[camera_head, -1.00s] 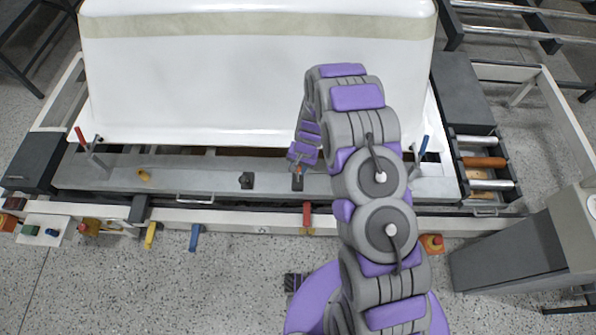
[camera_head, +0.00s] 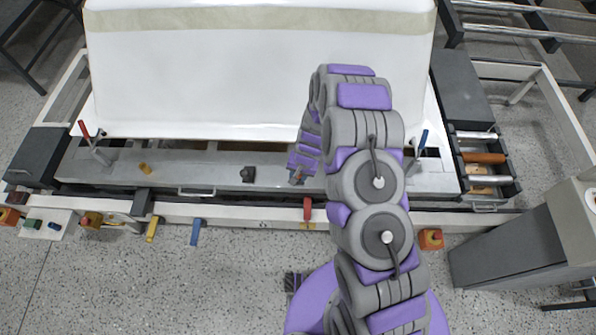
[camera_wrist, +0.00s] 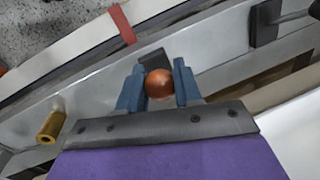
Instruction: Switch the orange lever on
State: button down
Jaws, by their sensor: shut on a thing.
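The orange lever's round knob (camera_wrist: 159,84) shows in the wrist view, between the two blue fingers of my gripper (camera_wrist: 158,91). The fingers are shut on the knob from both sides. A dark base (camera_wrist: 151,57) shows just beyond the knob; the lever's stem is mostly hidden. In the head view my gripper (camera_head: 297,179) is low over the grey metal rail (camera_head: 218,176), in front of the white tub shell (camera_head: 230,80). Only a small orange spot of the knob shows there at the fingertips.
A black lever base (camera_head: 248,174) and a brass knob (camera_head: 145,169) sit left on the rail. A red handle (camera_head: 308,209) is in front of my gripper. Yellow (camera_head: 152,229) and blue (camera_head: 196,232) handles hang at the front beam. A grey cabinet (camera_head: 510,255) stands at right.

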jog(key=shift+s+f, duration=0.15)
jog(key=shift+s, duration=0.1)
jog(key=c, duration=0.8)
grip_release()
jog(key=shift+w, duration=0.1)
jog(key=d+r+p, duration=0.3)
jog(key=r, duration=1.4)
jog(key=shift+s+p, duration=0.2)
jog(key=shift+p, duration=0.15)
jog(key=shift+r, duration=0.15)
